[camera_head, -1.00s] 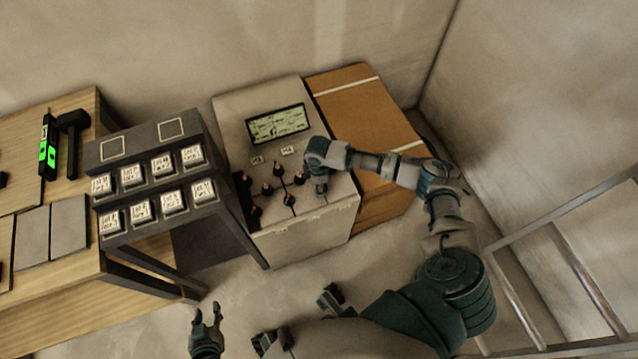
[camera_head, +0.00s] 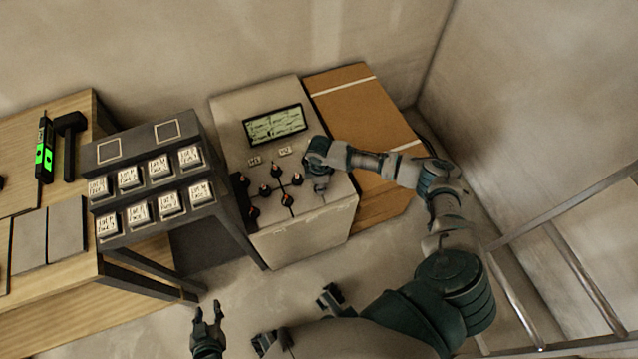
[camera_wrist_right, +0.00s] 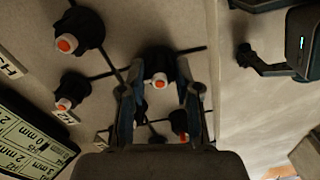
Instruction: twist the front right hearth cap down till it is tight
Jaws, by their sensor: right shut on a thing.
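In the right wrist view the front right hearth cap (camera_wrist_right: 158,68), black with an orange and white centre, sits between the two fingers of my right gripper (camera_wrist_right: 158,92), which is shut on it. In the head view my right gripper (camera_head: 320,187) points down at the right part of the pale sloped top of the cabinet (camera_head: 310,240) and hides this cap. My left gripper (camera_head: 207,318) is open and empty, low in the head view and away from the cabinet.
Several other black caps (camera_head: 265,190) stand close to the left of my right gripper. A display (camera_head: 276,125) is behind them. A rack of labelled blocks (camera_head: 150,235) stands left; a brown board (camera_head: 370,115) is right. A ladder-like metal frame (camera_head: 545,220) is at far right.

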